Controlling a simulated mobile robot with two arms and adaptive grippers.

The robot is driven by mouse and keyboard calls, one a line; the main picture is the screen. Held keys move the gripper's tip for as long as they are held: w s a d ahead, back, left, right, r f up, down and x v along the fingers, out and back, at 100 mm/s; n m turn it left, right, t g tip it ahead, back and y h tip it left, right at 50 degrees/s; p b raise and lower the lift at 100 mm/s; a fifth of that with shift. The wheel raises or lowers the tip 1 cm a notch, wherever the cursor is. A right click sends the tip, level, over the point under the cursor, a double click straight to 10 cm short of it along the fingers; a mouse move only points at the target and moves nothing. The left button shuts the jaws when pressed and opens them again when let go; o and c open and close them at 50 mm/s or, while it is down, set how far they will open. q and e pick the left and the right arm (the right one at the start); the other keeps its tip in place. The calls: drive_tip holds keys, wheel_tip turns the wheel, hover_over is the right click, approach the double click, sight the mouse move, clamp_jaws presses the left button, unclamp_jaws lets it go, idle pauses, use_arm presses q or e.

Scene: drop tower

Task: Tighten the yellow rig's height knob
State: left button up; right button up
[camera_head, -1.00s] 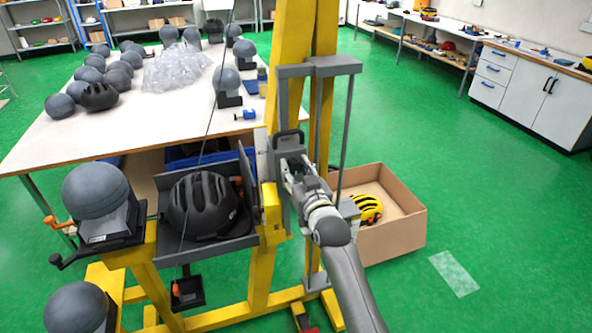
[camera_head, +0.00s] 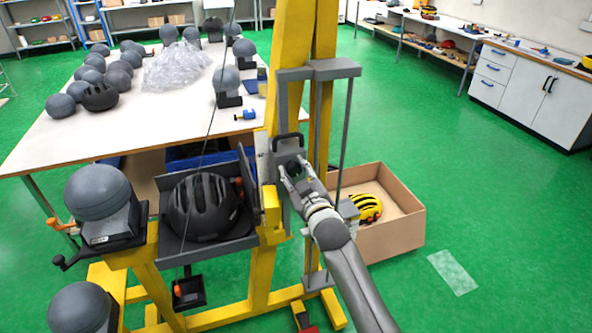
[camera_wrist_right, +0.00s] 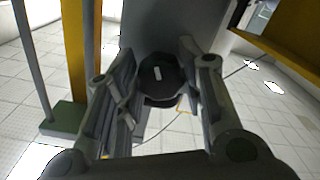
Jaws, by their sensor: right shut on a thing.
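The yellow rig (camera_head: 288,60) is a tall frame with grey guide rods and a grey carriage plate. A dark round knob (camera_wrist_right: 160,76) with a small pale mark sits on the grey plate, centred between the fingers in the right wrist view. It also shows as a dark round shape in the head view (camera_head: 293,166). My right gripper (camera_head: 292,175) reaches it from the front right and is shut on it, one finger on each side (camera_wrist_right: 160,85). The fingers partly hide the knob's edges. My left gripper is in neither view.
A black helmet (camera_head: 203,205) lies in the grey cradle left of the knob. Grey headforms (camera_head: 97,192) stand at the left.

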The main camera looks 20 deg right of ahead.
drive_tip(key=n+p, duration=0.1)
drive_tip(key=n, duration=0.5)
drive_tip(key=shift+r+n, duration=0.15)
drive_tip(key=shift+n, duration=0.15)
drive_tip(key=n, duration=0.6)
drive_tip(key=shift+p, duration=0.4)
drive_tip(key=shift+r+n, duration=0.1)
drive_tip(key=shift+n, duration=0.2)
drive_tip(key=o, duration=1)
drive_tip(key=shift+s+f, duration=0.2)
drive_tip(key=shift+s, duration=0.1)
drive_tip(key=s, duration=1.1)
drive_tip(key=shift+s+d+r, duration=0.1)
drive_tip(key=shift+s+d, duration=0.1)
drive_tip(key=shift+d, duration=0.05)
